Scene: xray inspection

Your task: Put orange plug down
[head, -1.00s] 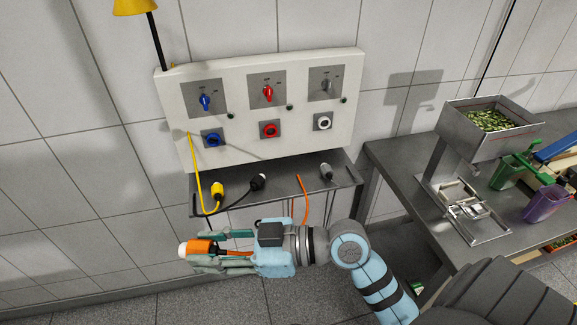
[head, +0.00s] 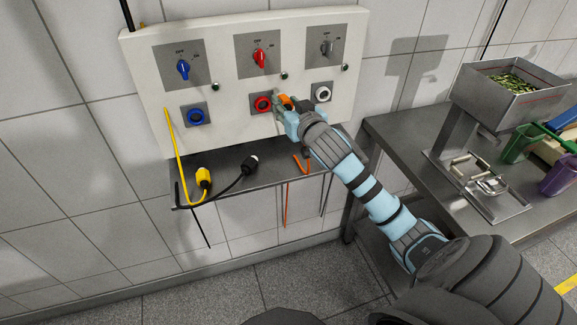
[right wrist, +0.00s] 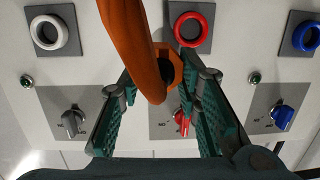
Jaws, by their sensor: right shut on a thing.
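The orange plug (head: 286,101) is held in my right gripper (head: 281,108), in front of the white panel (head: 225,80), just right of the red socket (head: 263,104). My fingers are shut on it. The red socket is open and uncovered; the plug is apart from it. In the right wrist view, where the panel appears upside down, the orange plug (right wrist: 152,75) is large between my right gripper's teal fingers (right wrist: 155,105), and the red socket (right wrist: 190,28) shows beyond. An orange cord (head: 302,165) lies over the shelf. My left gripper is out of view.
The shelf (head: 228,172) below holds a yellow plug (head: 203,178) and a black plug (head: 249,165). Blue (head: 196,116) and white (head: 322,93) sockets are empty. A steel table (head: 395,135) with a hopper (head: 510,92) stands right. The shelf's middle is mostly clear.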

